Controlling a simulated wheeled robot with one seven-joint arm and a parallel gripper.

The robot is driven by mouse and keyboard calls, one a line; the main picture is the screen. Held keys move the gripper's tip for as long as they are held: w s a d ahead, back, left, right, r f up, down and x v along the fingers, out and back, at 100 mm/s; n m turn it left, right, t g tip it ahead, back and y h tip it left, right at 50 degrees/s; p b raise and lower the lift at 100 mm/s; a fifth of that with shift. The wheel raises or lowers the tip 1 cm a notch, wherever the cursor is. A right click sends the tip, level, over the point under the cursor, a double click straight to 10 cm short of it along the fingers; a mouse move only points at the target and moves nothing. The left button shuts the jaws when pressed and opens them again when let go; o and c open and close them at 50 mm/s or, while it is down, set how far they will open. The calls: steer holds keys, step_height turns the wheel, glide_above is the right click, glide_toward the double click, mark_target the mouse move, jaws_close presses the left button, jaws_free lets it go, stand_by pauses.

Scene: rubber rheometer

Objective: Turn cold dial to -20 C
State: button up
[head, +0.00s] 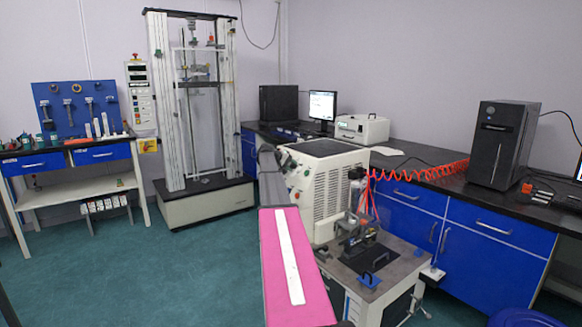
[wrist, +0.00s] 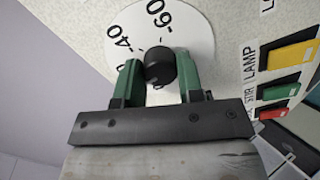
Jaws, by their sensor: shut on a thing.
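The cold dial's white scale plate (wrist: 190,25) fills the upper middle of the wrist view. It shows "60" at the top and "-40" at the left, with another figure partly hidden behind the left finger. A round black knob (wrist: 161,73) stands out from its centre. My gripper (wrist: 158,62) has one green finger on each side of the knob and is shut on it. I cannot make out a pointer on the knob, so its setting is unclear. In the head view the dial and gripper cannot be made out by the beige machine (head: 325,190).
Yellow (wrist: 290,54), green (wrist: 280,89) and red (wrist: 272,114) switches sit on the panel right of the gripper. In the head view, a metal-topped stand (head: 405,265) with a fixture is in front of the machine. Open green floor (head: 150,270) lies to the left.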

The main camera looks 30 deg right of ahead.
steer(key=shift+m, duration=0.6)
steer(key=o, duration=0.9)
steer(key=shift+a, duration=0.1)
steer(key=v, duration=1)
steer(key=shift+s+a+r, duration=0.15)
steer(key=shift+a, duration=0.1)
